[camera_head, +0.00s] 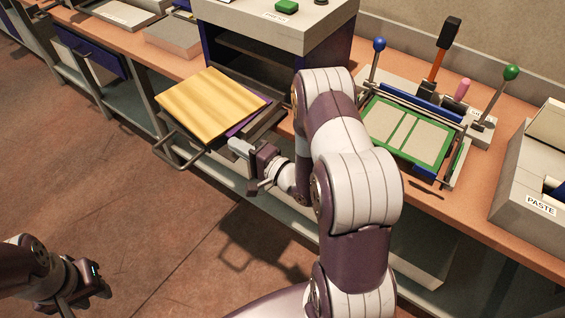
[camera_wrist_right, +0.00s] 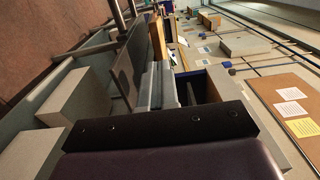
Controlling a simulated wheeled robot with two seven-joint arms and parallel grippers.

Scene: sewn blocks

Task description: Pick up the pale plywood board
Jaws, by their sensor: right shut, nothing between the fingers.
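The pale plywood board (camera_head: 210,106) is a flat yellowish square with visible grain. It lies on a dark pulled-out tray in front of the grey press-like machine, with a purple layer (camera_head: 247,119) showing beneath its right edge. My right gripper (camera_head: 233,144) is shut and empty beside the board's near right corner; whether it touches the tray is unclear. Its closed fingers (camera_wrist_right: 157,85) also show in the right wrist view, beside a dark upright-looking plate (camera_wrist_right: 131,60). My left gripper (camera_head: 102,286) hangs low over the floor at the left, away from the bench; its jaw opening is unclear.
The machine (camera_head: 290,40) stands behind the tray, with a dark handle loop (camera_head: 170,150) at the tray's front. To the right are a green-framed panel (camera_head: 408,130), levers with blue and green knobs, a hammer (camera_head: 440,60), and a PASTE box (camera_head: 530,190). The floor at left is clear.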

